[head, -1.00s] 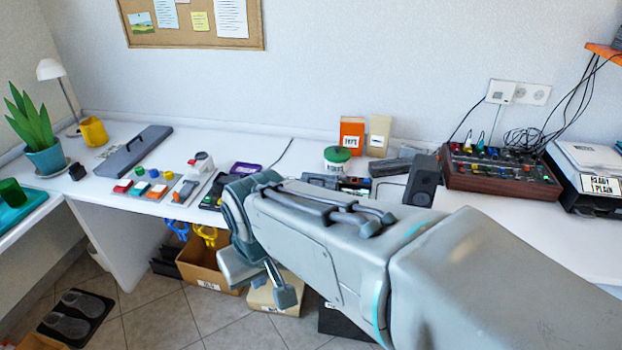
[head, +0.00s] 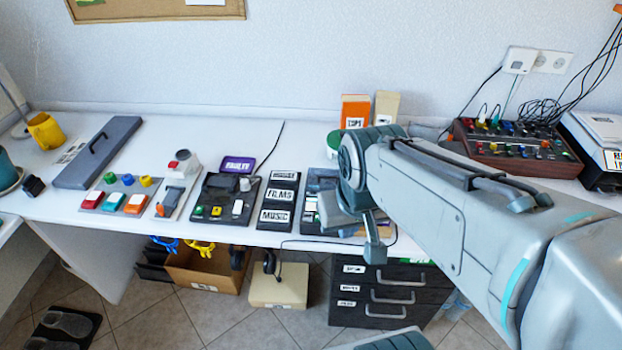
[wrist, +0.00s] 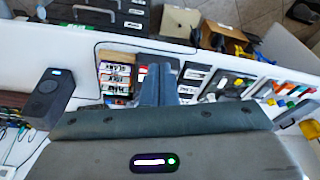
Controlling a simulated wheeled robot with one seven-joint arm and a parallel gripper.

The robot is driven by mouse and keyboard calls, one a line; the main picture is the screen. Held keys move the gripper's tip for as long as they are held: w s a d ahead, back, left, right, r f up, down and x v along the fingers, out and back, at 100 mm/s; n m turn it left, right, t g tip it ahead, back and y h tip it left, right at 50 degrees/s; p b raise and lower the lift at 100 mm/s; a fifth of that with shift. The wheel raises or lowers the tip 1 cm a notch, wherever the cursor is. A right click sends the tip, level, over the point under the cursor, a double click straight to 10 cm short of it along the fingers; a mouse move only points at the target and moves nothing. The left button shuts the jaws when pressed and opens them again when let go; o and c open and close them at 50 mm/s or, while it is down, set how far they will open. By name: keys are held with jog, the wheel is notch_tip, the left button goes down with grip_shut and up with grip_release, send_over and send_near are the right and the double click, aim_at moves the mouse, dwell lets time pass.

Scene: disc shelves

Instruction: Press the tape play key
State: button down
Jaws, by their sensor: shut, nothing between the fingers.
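My gripper (head: 375,252) is shut and empty. It hangs above the front part of the desk, and its fingers also show in the wrist view (wrist: 159,85). A dark tape device (head: 313,195) with light keys stands just left of my gripper, partly hidden behind my arm. In the wrist view the fingers cover much of it. I cannot tell which of its keys is play. A second black device (head: 215,205) with green, yellow and white keys stands further left, with a purple "FAULTY" sign (head: 238,165) behind it. No contact with a key shows.
A label rack (head: 277,200) stands between the two devices. Button panels (head: 120,195) and a grey lidded slab (head: 98,150) lie further left. Labelled cases (wrist: 114,80) and a speaker (wrist: 47,98) stand left of the fingers in the wrist view. Drawers (head: 390,290) stand below the desk.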

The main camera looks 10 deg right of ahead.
jog(key=w+a+f+m+y+p, duration=0.25)
jog(key=w+m+y, duration=0.25)
jog(key=w+m, duration=0.3)
jog(key=w+d+f+m+t+y, duration=0.1)
jog(key=w+d+f+m, duration=0.1)
jog(key=w, duration=0.4)
jog(key=w+d+f+m+t+y+p, duration=0.1)
jog(key=w+d+f+m, duration=0.1)
jog(key=w+f+m, duration=0.3)
jog(key=shift+w+m+t, duration=0.4)
jog(key=shift+w+m, duration=0.05)
jog(key=shift+m, duration=0.15)
notch_tip(320, 180, down, 8)
jog(key=b, duration=0.6)
jog(key=shift+r, duration=0.2)
jog(key=shift+f+b, duration=0.55)
jog(key=shift+b, duration=0.1)
jog(key=shift+f, duration=0.1)
jog(key=shift+f+b, duration=0.3)
jog(key=shift+b, duration=0.35)
